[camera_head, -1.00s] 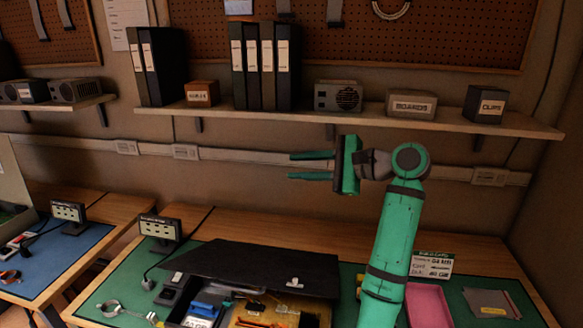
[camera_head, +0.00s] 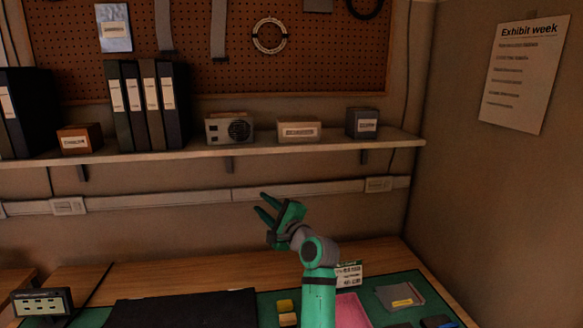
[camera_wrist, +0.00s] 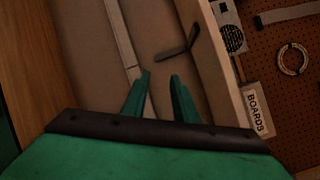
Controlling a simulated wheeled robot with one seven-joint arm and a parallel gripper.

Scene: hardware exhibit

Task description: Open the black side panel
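The black side panel (camera_head: 190,308) is a flat dark sheet at the bottom of the head view, on the green mat of the bench. Only its far part shows; the picture's edge cuts off the rest and the case below it. My gripper (camera_head: 264,205) is raised above the back of the bench, right of the panel and in front of the wall. It is apart from the panel. In the wrist view my gripper's two green fingers (camera_wrist: 160,84) stand apart with nothing between them, facing the wall and the shelf's underside. The panel is not in the wrist view.
A wall shelf (camera_head: 225,155) above holds binders, a grey unit and labelled boxes. A pink tray (camera_head: 352,312), a small sign (camera_head: 349,274) and a grey flat piece (camera_head: 400,297) are on the right of the mat. A display stand (camera_head: 42,302) is at left.

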